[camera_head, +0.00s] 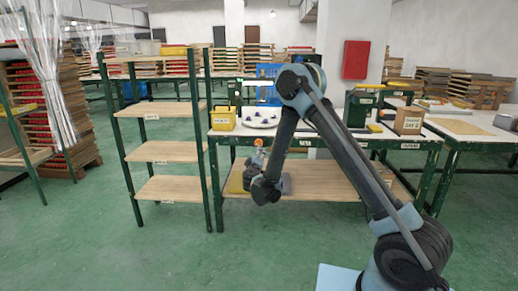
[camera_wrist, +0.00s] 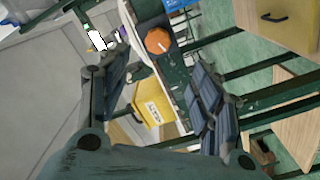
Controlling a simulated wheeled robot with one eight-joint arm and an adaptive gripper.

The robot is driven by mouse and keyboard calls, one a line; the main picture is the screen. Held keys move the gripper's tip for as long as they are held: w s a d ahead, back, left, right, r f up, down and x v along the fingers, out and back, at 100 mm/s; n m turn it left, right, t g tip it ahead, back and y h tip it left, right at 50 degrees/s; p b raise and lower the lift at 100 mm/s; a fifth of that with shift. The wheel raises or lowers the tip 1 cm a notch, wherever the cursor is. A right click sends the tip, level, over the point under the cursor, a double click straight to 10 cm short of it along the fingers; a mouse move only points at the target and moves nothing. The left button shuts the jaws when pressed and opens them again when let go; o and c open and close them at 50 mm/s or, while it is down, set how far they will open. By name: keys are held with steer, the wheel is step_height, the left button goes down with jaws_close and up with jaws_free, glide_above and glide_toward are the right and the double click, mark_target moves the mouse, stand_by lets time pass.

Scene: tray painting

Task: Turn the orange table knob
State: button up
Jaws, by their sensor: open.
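The orange knob (camera_wrist: 158,41) is round and faceted, mounted on the dark green frame of the table. In the wrist view it lies in the upper middle, just beyond the gap between my fingertips. In the head view the knob (camera_head: 258,142) is a small orange spot on the table's front edge, just above my gripper (camera_head: 259,152). My gripper (camera_wrist: 160,68) is open and empty, with one finger to each side of the gap. I see no contact with the knob; the exact distance is hard to tell.
The green-framed table (camera_head: 300,134) carries a yellow box (camera_head: 223,119), a white plate (camera_head: 261,123) with small dark items, and a cardboard box (camera_head: 408,121). A wooden shelf unit (camera_head: 164,151) stands to the left. The green floor in front is clear.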

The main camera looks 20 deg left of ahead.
steer(key=n, duration=2.6)
glide_toward(259, 143)
steer(key=f+x, duration=0.1)
steer(key=x, duration=0.8)
steer(key=shift+a, duration=0.1)
steer(key=c, duration=1.1)
